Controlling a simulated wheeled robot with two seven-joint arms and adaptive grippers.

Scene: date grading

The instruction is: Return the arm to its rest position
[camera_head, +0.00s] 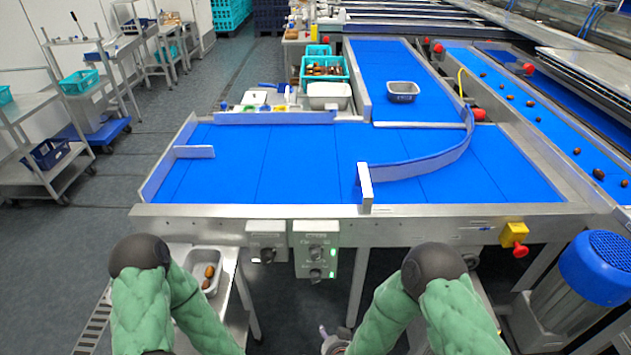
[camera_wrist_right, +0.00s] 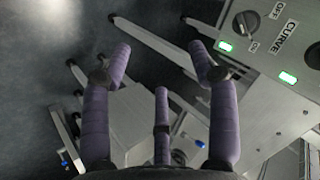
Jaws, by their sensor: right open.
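My two arms in green sleeves come in at the bottom of the head view, bent at dark elbows. My right gripper (camera_head: 335,340) shows only in part at the bottom edge, low in front of the conveyor table. In the right wrist view the purple fingers of my right gripper (camera_wrist_right: 158,55) are spread wide, with nothing between them. The control box (camera_wrist_right: 265,70) marked CURVE, with a knob and green lights, is to the right of the fingers, apart from them as far as I can see. My left gripper is out of view.
The blue conveyor table (camera_head: 270,165) with its steel front edge is ahead. A switch box (camera_head: 316,250) hangs from that edge. A grey tray with dates (camera_head: 189,264) stands low beside my left arm. A red stop button (camera_head: 521,250) and blue motor (camera_head: 598,268) are at right.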

